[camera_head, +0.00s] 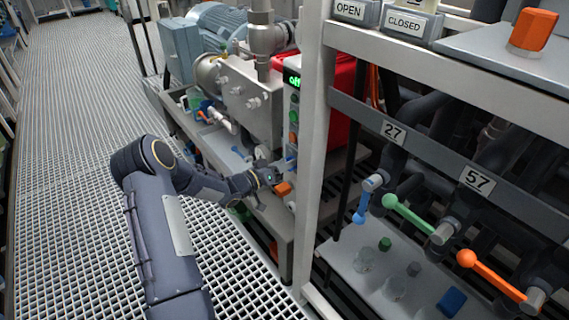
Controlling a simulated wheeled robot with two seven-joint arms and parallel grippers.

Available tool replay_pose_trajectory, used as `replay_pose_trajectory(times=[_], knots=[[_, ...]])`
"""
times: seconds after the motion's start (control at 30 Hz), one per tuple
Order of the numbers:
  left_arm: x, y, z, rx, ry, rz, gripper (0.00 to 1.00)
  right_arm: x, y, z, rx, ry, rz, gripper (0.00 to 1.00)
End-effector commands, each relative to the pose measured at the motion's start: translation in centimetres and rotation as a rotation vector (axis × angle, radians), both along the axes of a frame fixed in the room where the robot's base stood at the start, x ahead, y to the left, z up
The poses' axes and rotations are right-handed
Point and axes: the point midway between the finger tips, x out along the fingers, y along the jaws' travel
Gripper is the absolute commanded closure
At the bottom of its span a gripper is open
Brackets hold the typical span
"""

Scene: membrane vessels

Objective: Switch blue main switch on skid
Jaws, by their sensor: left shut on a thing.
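The skid carries a narrow upright control panel (294,108) with a small display that reads "off" in green. The blue main switch (291,159) shows as a small blue piece low on this panel, partly hidden by my gripper. My left gripper (281,170) reaches in from the left and is at the panel's lower part, shut on the blue switch. The fingertips are small and partly merge with the panel, so the switch's exact angle cannot be told. My right gripper is not in view.
An orange piece (283,188) sits just below my left gripper. A white frame post (312,150) stands close on the right. Beyond it are a blue lever (361,207), a green lever (408,215) and an orange lever (490,272). Grating floor (70,180) lies open on the left.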

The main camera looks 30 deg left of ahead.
Motion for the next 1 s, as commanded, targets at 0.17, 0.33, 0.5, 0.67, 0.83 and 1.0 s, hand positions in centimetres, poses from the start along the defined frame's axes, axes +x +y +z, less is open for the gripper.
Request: replay_pose_trajectory(times=[0.17, 0.33, 0.5, 0.67, 0.83, 1.0], knots=[[0.0, 0.0, -0.1, -0.003, 0.002, 0.001, 0.81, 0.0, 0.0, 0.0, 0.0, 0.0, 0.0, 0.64], [0.0, 0.0, -0.1, -0.003, 0.002, 0.001, 0.54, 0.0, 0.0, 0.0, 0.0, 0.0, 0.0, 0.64], [0.0, 0.0, 0.0, -0.003, 0.002, 0.001, 0.37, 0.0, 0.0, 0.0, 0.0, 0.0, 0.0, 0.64], [0.0, 0.0, 0.0, -0.002, 0.001, 0.001, 0.37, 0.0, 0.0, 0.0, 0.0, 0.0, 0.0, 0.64], [-0.7, 0.4, 0.0, -0.001, 0.002, 0.003, 0.37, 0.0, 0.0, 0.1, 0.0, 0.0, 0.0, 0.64], [-3.2, 1.5, 0.1, -0.002, 0.003, 0.003, 0.37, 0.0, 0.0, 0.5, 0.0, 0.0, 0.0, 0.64]])
